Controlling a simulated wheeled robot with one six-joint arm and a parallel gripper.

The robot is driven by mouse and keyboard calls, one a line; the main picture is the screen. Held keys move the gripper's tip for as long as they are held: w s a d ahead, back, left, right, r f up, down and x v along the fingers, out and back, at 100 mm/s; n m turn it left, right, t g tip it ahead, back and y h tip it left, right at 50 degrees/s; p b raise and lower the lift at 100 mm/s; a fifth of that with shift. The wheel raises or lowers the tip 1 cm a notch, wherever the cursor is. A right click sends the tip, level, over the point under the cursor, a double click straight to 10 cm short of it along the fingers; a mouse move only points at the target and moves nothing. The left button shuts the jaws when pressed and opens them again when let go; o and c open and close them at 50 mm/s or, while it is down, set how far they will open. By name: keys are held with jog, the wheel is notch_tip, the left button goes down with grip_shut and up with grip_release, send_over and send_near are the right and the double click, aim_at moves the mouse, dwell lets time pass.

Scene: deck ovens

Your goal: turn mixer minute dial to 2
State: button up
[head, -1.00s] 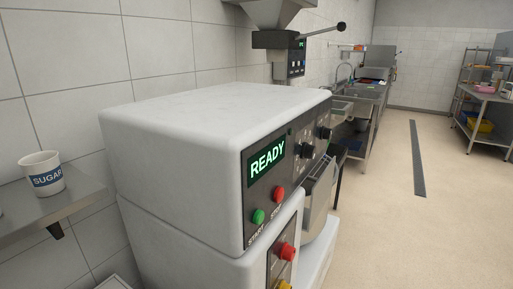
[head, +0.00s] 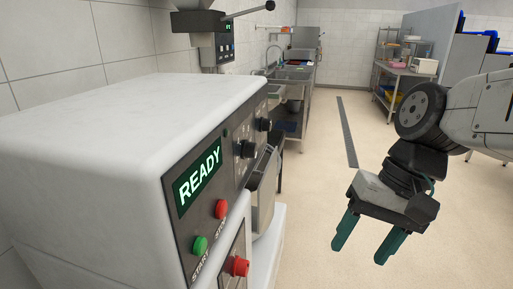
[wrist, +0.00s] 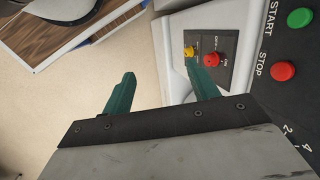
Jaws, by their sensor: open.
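The white mixer (head: 105,125) fills the left of the head view. Its dark panel has a green READY display (head: 198,178) and two black dials, a nearer one (head: 245,149) and a farther one (head: 264,125). I cannot read which is the minute dial. In the wrist view, part of a printed scale with 2 and 4 (wrist: 296,138) shows at the right edge; its dial is out of frame. My gripper (head: 359,252) is open and empty, right of the mixer and apart from the dials. Its teal fingers also show in the wrist view (wrist: 160,70).
A green START button (head: 200,245) and red STOP button (head: 221,209) sit below the display. Lower down are a red knob (wrist: 211,59) and a yellow button (wrist: 189,52). A steel sink bench (head: 292,75) stands beyond. The floor (head: 310,190) right of the mixer is clear.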

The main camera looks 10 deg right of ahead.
jog(key=w+a+r+m+y, duration=0.2)
jog(key=w+a+m+y, duration=0.5)
jog(key=w, duration=0.3)
jog(key=m+t+y, duration=0.6)
jog(key=m, duration=0.4)
send_near(256, 149)
jog(key=a, duration=0.2)
jog(key=x, duration=0.7)
jog(key=shift+w+f, duration=0.15)
jog(key=shift+w, duration=0.25)
jog(key=shift+c, duration=0.2)
jog(key=c, duration=0.9)
